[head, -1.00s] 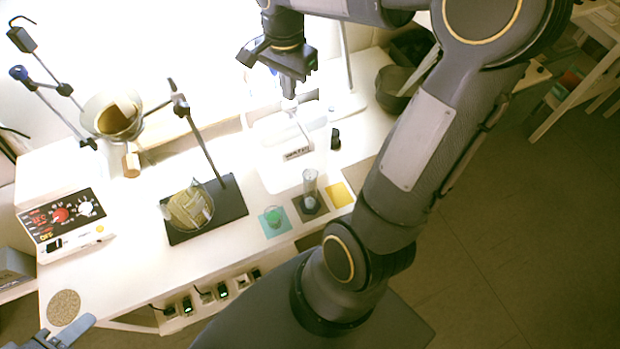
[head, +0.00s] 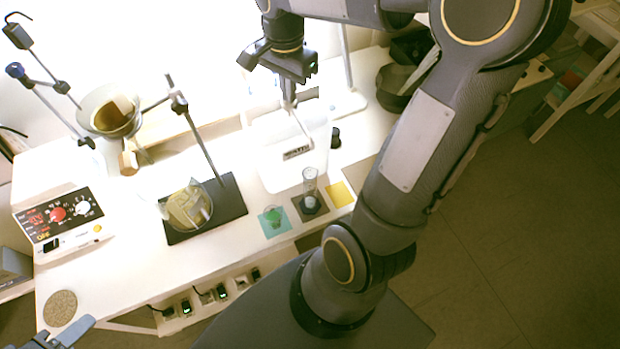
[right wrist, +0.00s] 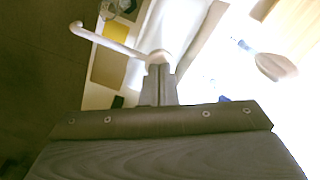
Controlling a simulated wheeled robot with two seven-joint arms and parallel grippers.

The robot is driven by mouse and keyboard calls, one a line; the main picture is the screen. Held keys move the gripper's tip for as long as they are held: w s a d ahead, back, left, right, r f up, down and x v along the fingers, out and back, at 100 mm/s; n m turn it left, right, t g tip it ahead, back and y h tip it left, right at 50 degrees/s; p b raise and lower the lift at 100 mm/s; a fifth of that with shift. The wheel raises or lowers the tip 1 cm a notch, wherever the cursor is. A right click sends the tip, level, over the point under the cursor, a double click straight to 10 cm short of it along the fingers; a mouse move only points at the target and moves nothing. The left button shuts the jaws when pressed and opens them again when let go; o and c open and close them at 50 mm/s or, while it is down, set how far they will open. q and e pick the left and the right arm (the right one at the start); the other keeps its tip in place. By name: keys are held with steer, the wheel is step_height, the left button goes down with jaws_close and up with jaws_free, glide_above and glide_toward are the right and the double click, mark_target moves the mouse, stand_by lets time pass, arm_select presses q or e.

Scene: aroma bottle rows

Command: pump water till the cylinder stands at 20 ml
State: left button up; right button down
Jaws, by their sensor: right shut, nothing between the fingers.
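The clear cylinder (head: 310,184) stands upright on a dark mat (head: 322,210); its water level is too small to read. Part of it seems to show at the top of the right wrist view (right wrist: 108,9). The white water container (head: 272,172), with a label on its front, stands behind it. Its white pump spout (right wrist: 108,42) shows in the right wrist view. My right gripper (head: 290,102) is shut and empty, its fingertips right at the pump head (right wrist: 158,58), seemingly touching it. Part of my left gripper (head: 72,334) shows at the bottom left; its jaws are unclear.
A green-filled vessel (head: 273,216) stands on a teal mat, left of the cylinder. A yellow mat (head: 340,194) lies right of it. A stand with a black base (head: 233,205) and a beaker (head: 187,208) is further left. A control box (head: 62,220) sits at the left.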

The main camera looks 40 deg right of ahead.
steer(key=shift+f+b, duration=0.4)
steer(key=shift+f, duration=0.2)
steer(key=shift+r, duration=0.15)
steer(key=shift+r+p, duration=1.1)
steer(key=shift+r, duration=0.1)
steer(key=shift+r, duration=0.1)
step_height(320, 180, up, 6)
steer(key=p, duration=0.5)
